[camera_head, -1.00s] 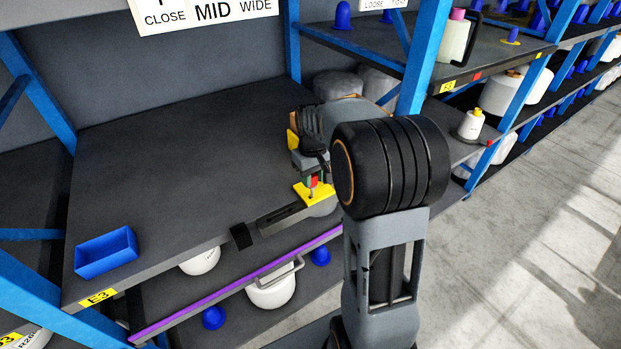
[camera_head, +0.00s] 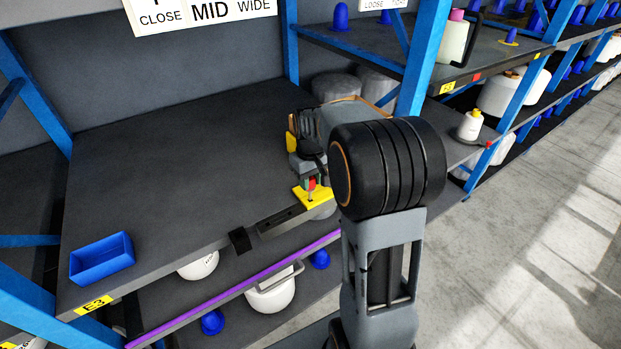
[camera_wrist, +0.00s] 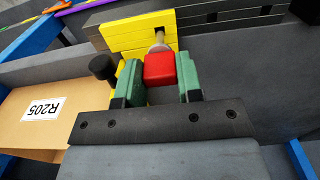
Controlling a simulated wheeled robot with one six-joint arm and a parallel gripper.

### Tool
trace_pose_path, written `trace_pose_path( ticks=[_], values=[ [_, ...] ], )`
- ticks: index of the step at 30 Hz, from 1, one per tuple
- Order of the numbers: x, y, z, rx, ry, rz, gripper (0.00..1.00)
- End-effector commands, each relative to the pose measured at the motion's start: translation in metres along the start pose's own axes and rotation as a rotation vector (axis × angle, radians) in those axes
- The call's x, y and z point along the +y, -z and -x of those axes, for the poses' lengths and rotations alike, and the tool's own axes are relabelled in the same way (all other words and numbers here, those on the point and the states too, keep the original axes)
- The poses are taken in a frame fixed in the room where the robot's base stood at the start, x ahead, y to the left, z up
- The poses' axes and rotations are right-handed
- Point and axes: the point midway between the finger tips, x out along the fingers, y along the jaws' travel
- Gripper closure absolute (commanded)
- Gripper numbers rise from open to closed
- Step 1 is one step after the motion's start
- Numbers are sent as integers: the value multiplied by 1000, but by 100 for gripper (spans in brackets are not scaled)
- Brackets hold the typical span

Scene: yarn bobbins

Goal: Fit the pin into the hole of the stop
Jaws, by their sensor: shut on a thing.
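The pin has a red block-like head (camera_wrist: 159,69) and a pale shank (camera_wrist: 158,48). My gripper (camera_wrist: 160,76) is shut on the red head, with one green finger on each side. The yellow stop (camera_wrist: 118,38) lies just beyond the pin in the wrist view, and a dark hole shows in it. The shank points at this hole; I cannot tell whether its tip is inside. In the head view the red head (camera_head: 312,184) is above the yellow stop (camera_head: 322,197) at the shelf's front edge, with the shank between them. My wrist partly hides the gripper there.
The stop is by a dark rail (camera_head: 283,221) along the shelf edge. A blue bin (camera_head: 102,260) stands at the shelf's front left. A box labelled R205 (camera_wrist: 35,112) is left in the wrist view. A blue upright (camera_head: 423,60) rises behind my arm. The shelf's middle is clear.

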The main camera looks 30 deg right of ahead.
Motion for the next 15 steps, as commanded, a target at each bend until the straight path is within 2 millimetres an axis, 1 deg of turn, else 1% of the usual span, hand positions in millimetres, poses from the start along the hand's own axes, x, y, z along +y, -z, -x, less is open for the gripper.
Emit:
trace_pose_path(
  ticks=[1, 15],
  values=[
    [0, 0, -5, -1, 0, 0, 94],
    [0, 0, -35, 0, 0, -1, 94]
  ],
)
